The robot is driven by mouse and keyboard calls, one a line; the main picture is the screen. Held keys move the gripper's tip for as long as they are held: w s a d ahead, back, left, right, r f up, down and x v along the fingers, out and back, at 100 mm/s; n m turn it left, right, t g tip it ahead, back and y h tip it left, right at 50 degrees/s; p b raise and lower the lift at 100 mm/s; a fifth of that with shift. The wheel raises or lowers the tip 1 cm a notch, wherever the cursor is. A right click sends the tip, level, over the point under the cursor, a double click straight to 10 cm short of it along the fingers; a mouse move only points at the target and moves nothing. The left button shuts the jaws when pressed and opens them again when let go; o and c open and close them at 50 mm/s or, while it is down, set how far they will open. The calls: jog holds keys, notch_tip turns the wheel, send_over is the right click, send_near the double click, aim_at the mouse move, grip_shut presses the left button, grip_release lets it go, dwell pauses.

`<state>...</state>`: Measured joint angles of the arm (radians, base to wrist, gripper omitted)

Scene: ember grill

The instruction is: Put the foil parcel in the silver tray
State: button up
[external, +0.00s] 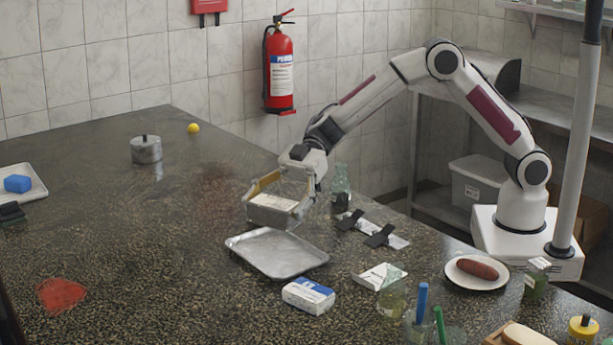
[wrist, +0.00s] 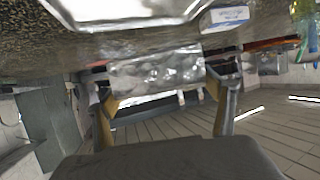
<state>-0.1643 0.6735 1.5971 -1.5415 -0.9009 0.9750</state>
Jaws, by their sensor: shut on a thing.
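The foil parcel (external: 272,209) is a silver block with a pale label on top. My gripper (external: 275,200) is shut on it and holds it above the counter, close behind the silver tray. In the wrist view the crinkled foil parcel (wrist: 155,75) sits between the two fingers of my gripper (wrist: 160,88). The silver tray (external: 277,253) lies flat on the counter, empty, in front of the parcel in the external view. Part of the tray (wrist: 120,12) also shows at the top of the wrist view.
A blue and white box (external: 308,296) stands just in front of the tray. A plate with a sausage (external: 477,271) is further right. The counter left of the tray is clear up to a red patch (external: 62,295).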

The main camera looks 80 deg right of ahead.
aim_at(275, 221)
jog(key=shift+f, duration=2.1)
jog(key=shift+f, duration=1.85)
jog(key=shift+f, duration=0.15)
jog(key=o, duration=1.4)
jog(key=shift+c, duration=0.2)
jog(key=shift+d+r, duration=0.15)
jog(key=shift+r, duration=0.05)
jog(key=v, duration=1.1)
jog(key=shift+s+d+r, duration=0.15)
jog(key=shift+d+r, duration=0.05)
jog(key=shift+d, duration=0.05)
